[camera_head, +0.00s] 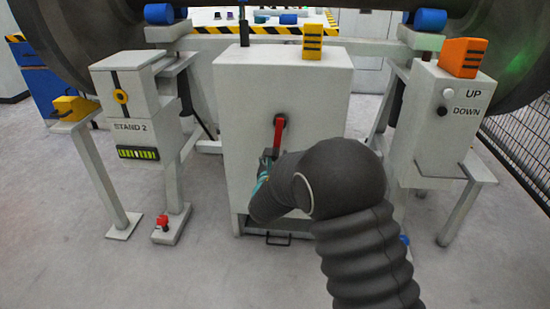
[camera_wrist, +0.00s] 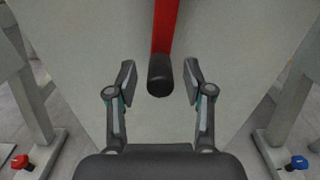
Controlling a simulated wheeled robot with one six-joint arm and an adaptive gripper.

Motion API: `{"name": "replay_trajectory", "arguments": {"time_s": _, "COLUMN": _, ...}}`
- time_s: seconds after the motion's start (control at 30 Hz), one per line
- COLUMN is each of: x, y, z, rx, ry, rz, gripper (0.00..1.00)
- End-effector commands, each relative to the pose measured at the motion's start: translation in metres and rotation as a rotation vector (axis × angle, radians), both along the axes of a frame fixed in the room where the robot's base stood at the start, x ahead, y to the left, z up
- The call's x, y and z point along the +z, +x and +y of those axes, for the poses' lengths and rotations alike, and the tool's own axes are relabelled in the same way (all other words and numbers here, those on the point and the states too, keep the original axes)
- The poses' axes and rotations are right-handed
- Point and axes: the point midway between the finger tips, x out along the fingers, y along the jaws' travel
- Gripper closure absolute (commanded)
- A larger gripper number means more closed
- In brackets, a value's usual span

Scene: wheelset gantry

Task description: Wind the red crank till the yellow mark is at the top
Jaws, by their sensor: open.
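The red crank (camera_head: 278,136) is on the front face of the pale grey cabinet (camera_head: 232,100) in the head view. Its red arm (camera_wrist: 164,28) hangs down in the wrist view and ends in a dark round handle (camera_wrist: 160,75). My gripper (camera_wrist: 160,82) is open, with one finger on each side of the handle and gaps to both. In the head view my gripper is mostly hidden behind my dark arm, just below the crank. I cannot make out a yellow mark on the crank; a yellow ring (camera_head: 121,96) shows on the STAND 2 box (camera_head: 121,80).
A box with UP and DOWN labels (camera_head: 443,115) stands at the right under an orange block (camera_head: 462,57). A yellow block (camera_head: 312,42) sits on the cabinet. Stand legs flank the cabinet, and a large dark wheel (camera_head: 70,40) is behind.

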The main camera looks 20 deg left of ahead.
Motion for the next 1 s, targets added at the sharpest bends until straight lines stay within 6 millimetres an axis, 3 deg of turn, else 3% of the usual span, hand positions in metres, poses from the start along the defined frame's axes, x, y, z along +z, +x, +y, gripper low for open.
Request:
{"name": "replay_trajectory", "arguments": {"time_s": 0.03, "x": 0.0, "y": 0.0, "z": 0.0, "rx": 0.0, "ry": 0.0, "rz": 0.0, "gripper": 0.53}}
{"name": "replay_trajectory", "arguments": {"time_s": 0.2, "x": 0.0, "y": 0.0, "z": 0.0, "rx": 0.0, "ry": 0.0, "rz": 0.0, "gripper": 0.96}}
{"name": "replay_trajectory", "arguments": {"time_s": 0.23, "x": 0.0, "y": 0.0, "z": 0.0, "rx": 0.0, "ry": 0.0, "rz": 0.0, "gripper": 1.0}}
{"name": "replay_trajectory", "arguments": {"time_s": 1.0, "x": -0.003, "y": 0.005, "z": -0.017, "rx": -0.015, "ry": 0.002, "rz": 0.002, "gripper": 1.0}}
